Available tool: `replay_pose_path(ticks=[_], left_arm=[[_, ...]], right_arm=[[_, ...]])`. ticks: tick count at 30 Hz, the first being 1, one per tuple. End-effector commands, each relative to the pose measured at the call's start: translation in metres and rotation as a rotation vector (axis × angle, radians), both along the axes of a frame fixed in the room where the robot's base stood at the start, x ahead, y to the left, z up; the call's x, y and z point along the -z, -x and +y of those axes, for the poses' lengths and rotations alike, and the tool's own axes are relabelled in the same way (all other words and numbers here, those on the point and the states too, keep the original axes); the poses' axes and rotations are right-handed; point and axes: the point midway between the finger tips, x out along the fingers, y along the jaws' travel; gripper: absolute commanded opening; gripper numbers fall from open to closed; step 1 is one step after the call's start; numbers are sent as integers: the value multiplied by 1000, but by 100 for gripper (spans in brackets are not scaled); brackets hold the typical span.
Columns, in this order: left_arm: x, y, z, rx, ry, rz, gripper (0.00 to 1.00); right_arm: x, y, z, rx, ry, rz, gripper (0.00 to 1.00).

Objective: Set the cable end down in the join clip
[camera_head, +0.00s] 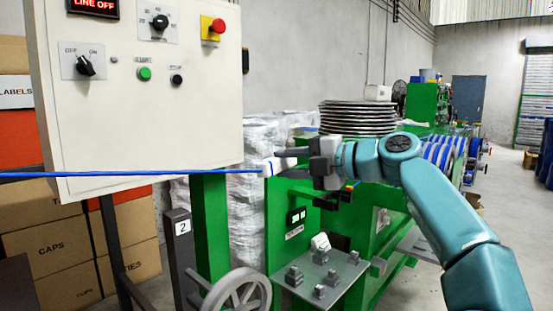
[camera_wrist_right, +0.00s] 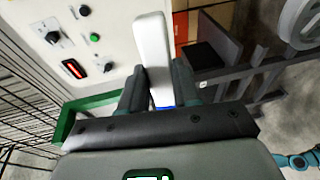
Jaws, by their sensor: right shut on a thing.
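The blue cable (camera_head: 130,173) runs nearly level from the left picture edge to a white end piece (camera_head: 269,168). My right gripper (camera_head: 285,161) is shut on this white end piece and holds it in the air, above and left of the green machine's small grey plate. In the right wrist view the white piece (camera_wrist_right: 153,50) stands between the fingers, with a bit of blue at its base. The grey plate (camera_head: 340,267) carries several small grey blocks and a paler upright piece (camera_head: 320,242); I cannot tell which is the join clip. My left gripper is not in view.
A cream control box (camera_head: 140,115) with knobs hangs at the left, behind the cable. A spoked handwheel (camera_head: 238,291) and a post marked 2 (camera_head: 182,250) stand below. The green machine (camera_head: 290,222) fills the middle. Cardboard boxes (camera_head: 45,250) are stacked at the left.

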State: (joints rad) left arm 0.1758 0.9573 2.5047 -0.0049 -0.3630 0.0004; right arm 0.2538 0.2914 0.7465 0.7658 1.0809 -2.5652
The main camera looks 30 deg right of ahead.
Motion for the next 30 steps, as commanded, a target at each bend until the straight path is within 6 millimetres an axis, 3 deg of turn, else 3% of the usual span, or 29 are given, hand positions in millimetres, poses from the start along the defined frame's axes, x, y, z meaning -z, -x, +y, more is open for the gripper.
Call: replay_pose_path(ticks=[9,19,30], left_arm=[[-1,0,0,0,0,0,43],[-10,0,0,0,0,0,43],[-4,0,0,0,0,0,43]], right_arm=[[0,-1,0,0,0,-1,0],[2,-20,4,1,0,0,0],[37,-32,-36,4,0,1,0]])
